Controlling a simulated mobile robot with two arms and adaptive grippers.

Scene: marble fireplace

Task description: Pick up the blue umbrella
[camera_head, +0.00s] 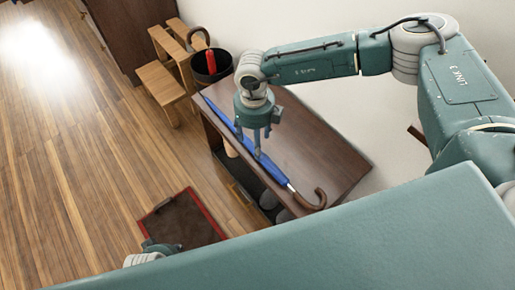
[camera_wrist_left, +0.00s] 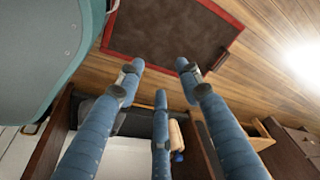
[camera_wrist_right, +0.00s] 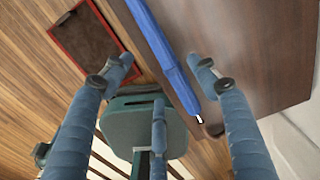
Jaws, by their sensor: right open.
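The folded blue umbrella (camera_head: 231,122) lies across the dark wooden bench top, its curved brown handle near the front edge. In the right wrist view, its blue canopy (camera_wrist_right: 165,50) runs diagonally past the fingers, and the handle end is partly hidden behind a finger. My right gripper (camera_head: 257,140) is over the umbrella's middle with fingers spread and nothing held; I cannot tell if a finger touches it. My left gripper (camera_wrist_left: 158,75) is open and empty, low in front of the bench; only part of that arm shows in the head view.
The dark bench (camera_head: 310,150) stands against the white wall, with items on its lower shelf. A black bin (camera_head: 223,68) holding a red umbrella (camera_head: 210,60) stands beyond it, beside wooden stools (camera_head: 162,84). A red-edged mat (camera_head: 190,219) lies on the otherwise open floor.

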